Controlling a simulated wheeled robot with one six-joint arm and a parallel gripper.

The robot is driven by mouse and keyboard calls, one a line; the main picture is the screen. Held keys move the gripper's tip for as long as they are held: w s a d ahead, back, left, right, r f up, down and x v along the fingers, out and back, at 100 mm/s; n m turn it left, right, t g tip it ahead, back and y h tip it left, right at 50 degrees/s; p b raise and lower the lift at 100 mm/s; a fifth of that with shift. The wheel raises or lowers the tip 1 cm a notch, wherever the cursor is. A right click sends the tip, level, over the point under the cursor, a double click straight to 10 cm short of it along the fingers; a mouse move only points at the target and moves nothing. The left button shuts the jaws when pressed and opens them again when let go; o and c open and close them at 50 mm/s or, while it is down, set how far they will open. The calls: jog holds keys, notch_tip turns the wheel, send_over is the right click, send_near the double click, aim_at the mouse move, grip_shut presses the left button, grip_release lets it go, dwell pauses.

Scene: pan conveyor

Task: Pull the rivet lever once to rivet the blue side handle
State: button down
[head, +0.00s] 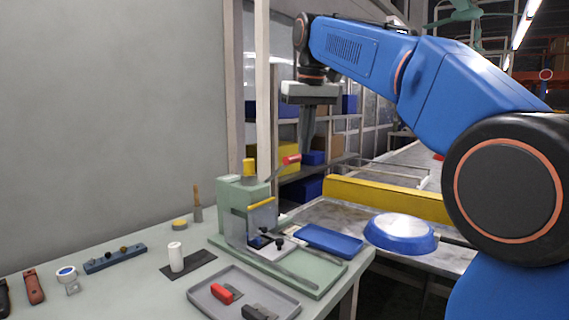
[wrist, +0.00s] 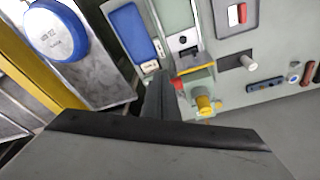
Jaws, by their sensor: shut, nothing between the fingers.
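The green rivet press (head: 236,205) with a yellow cap stands on the bench. Its lever ends in a red knob (head: 291,159), which also shows in the wrist view (wrist: 177,84). My gripper (head: 305,148) points down, shut and empty. Its fingertips (wrist: 160,78) appear close beside the red knob; I cannot tell whether they touch it. A small blue piece (head: 256,242), perhaps the side handle, shows at the press's front foot, partly hidden by the clear guard. A blue pan (head: 400,235) lies upside down on the conveyor at right.
A blue tray (head: 328,241) lies right of the press. A grey tray (head: 206,297) in front holds a red and a dark part. A white cylinder (head: 175,256) and a blue-grey rack (head: 115,259) stand left. A yellow rail (head: 385,199) runs along the conveyor.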

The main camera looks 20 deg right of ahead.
notch_tip(320, 180, up, 8)
jog(key=shift+s+d+f, duration=0.15)
jog(key=shift+s+d, duration=0.1)
jog(key=shift+s, duration=0.05)
dwell(0.5)
jog(key=s+d+f+t, duration=0.1)
jog(key=s+f, duration=0.8)
jog(key=f, duration=0.6)
jog(key=s+d+f, duration=0.1)
jog(key=s+f, duration=0.9)
jog(key=f, duration=0.5)
jog(key=s+d+f+m+t, duration=0.1)
jog(key=s+d+f, duration=0.1)
jog(key=s+f, duration=0.8)
notch_tip(320, 180, down, 6)
jog(key=shift+s+t, duration=0.2)
jog(key=shift+t, duration=0.1)
